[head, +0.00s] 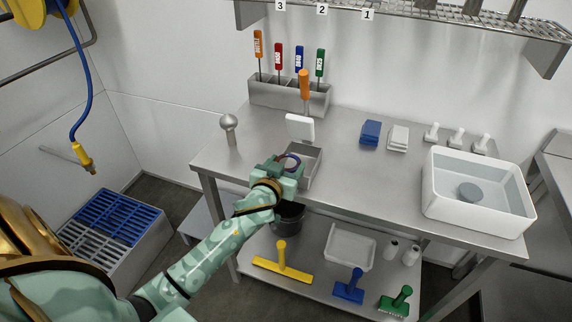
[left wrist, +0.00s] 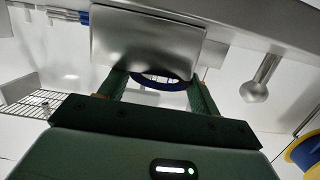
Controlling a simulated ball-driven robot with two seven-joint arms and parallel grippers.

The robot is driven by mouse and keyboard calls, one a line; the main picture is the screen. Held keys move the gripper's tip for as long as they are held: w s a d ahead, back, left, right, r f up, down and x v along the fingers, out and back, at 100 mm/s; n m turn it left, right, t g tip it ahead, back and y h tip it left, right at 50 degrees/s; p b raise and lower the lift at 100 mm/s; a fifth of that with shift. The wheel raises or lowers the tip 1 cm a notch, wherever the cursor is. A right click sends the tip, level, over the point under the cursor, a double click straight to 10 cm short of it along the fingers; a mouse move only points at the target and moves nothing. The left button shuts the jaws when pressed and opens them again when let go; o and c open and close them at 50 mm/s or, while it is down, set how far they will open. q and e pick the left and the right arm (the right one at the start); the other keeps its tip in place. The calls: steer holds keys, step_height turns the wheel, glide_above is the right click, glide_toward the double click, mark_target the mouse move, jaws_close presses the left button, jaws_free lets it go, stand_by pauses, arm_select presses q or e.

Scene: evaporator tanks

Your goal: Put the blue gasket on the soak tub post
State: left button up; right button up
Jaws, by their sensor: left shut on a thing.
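The blue gasket (head: 292,158) is a thin dark blue ring, seen partly at my left gripper (head: 285,168). That gripper is shut on it above the front left part of the steel table. In the left wrist view the blue gasket (left wrist: 166,83) shows as an arc between the two fingers of my left gripper (left wrist: 161,88), its far side partly hidden by a steel box. The white soak tub (head: 448,205) stands at the table's right end, well away from the gripper. A grey round post (head: 470,193) stands inside it. My right gripper is not in view.
A small steel box (head: 306,170) is right by my left gripper, with an upright white plate (head: 300,128) behind. A ball-topped post (head: 229,128) stands left. The middle tabletop is mostly clear.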

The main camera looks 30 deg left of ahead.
arm_select(q)
steer(key=o, duration=1)
steer(key=shift+c, duration=0.2)
